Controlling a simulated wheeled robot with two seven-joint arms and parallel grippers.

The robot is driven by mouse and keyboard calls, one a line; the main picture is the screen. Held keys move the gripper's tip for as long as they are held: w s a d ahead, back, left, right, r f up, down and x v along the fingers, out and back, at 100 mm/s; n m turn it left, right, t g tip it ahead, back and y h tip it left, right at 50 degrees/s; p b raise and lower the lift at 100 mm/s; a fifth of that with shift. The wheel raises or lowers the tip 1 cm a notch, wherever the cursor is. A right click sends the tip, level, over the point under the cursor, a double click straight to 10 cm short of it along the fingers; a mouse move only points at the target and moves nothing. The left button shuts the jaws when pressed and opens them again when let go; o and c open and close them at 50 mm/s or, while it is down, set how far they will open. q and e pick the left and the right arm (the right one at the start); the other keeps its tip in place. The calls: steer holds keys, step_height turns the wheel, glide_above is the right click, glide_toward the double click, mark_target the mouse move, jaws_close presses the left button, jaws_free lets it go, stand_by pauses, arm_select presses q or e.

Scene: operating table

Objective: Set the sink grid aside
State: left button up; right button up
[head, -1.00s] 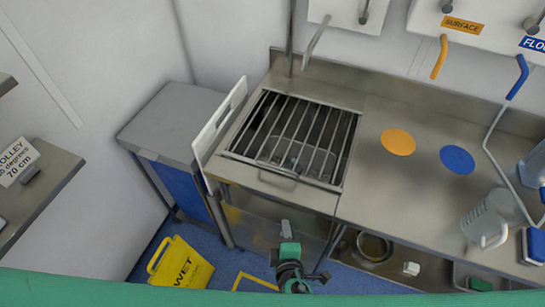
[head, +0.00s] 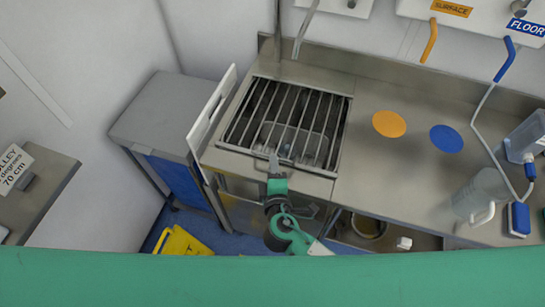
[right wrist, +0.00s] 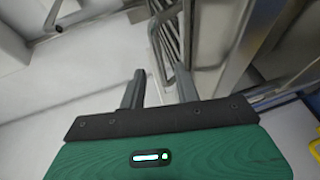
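The grid's bars (right wrist: 166,28) show just beyond the fingertips there. Contact with the handle cannot be told. My left gripper is not in view.
A white board (head: 211,112) stands upright along the sink's left side, beside a grey cabinet top (head: 168,115).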

steer(key=shift+x, duration=1.5)
steer(key=shift+c, duration=0.2)
jaws_close()
steer(key=shift+d, duration=0.1)
